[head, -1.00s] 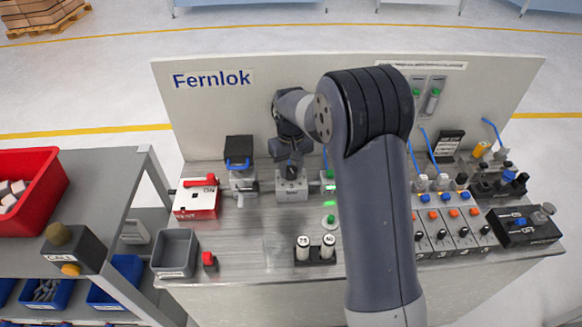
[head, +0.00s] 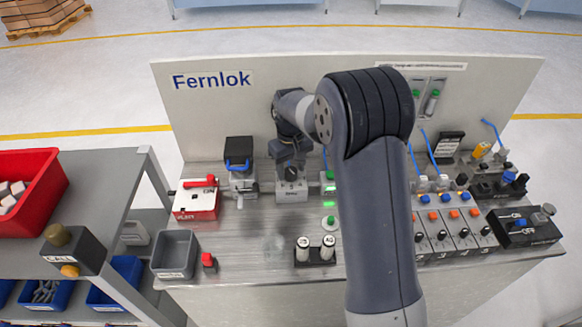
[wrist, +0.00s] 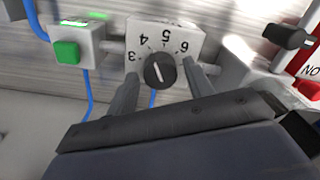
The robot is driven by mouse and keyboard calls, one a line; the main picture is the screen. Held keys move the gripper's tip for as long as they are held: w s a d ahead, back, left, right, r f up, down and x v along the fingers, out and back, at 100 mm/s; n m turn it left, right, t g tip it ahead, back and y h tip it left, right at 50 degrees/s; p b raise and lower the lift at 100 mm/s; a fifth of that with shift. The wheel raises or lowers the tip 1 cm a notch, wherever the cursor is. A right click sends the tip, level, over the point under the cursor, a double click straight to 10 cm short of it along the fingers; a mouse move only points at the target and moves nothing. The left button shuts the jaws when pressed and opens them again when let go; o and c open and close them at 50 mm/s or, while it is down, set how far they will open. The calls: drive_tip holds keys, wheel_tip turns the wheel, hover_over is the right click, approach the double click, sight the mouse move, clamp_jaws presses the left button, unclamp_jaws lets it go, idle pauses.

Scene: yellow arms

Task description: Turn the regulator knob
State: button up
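The regulator is a grey block (head: 292,191) on the bench, left of my arm's upright link in the head view. In the wrist view its dial face (wrist: 163,33) shows upside-down numbers 3 to 6, and its round black knob (wrist: 160,71) has a white line. The line's upper end tilts left, toward between 4 and 5. My gripper (wrist: 162,78) is open, its two fingers on either side of the knob with gaps visible in the picture. In the head view my gripper (head: 290,160) is over the regulator and its fingertips are hard to make out.
A block with a green button (wrist: 66,52) sits beside the regulator. A red-and-white box with a red handle (head: 197,199) and a blue-handled valve (head: 239,166) stand to its left. Two white cylinders in a black holder (head: 315,254) stand in front. The backboard (head: 220,120) rises behind.

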sight(291, 171)
drive_tip(key=shift+o, duration=0.6)
wheel_tip(291, 171, up, 11)
drive_tip(key=b, duration=0.1)
drive_tip(key=shift+f, duration=0.15)
wheel_tip(291, 171, down, 11)
drive_tip(key=shift+r+p, duration=0.15)
drive_tip(key=shift+p, duration=0.35)
idle(0.5)
